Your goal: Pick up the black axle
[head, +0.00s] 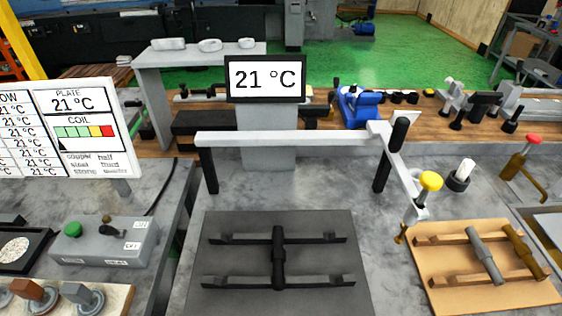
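The black axle (278,258) lies in the head view at the bottom centre, with its length pointing away from me. It has a thicker middle section and rests across two dark crosswise rails (318,281) on a dark grey plate (210,300). Nothing covers it. Neither of my grippers shows in the head view.
A white bar frame (290,138) on black posts stands behind the plate, with an arm carrying a yellow knob (431,181). At right, a wooden board (440,290) holds a grey axle (486,256) and a brown axle (525,252). A grey control box (105,242) sits left.

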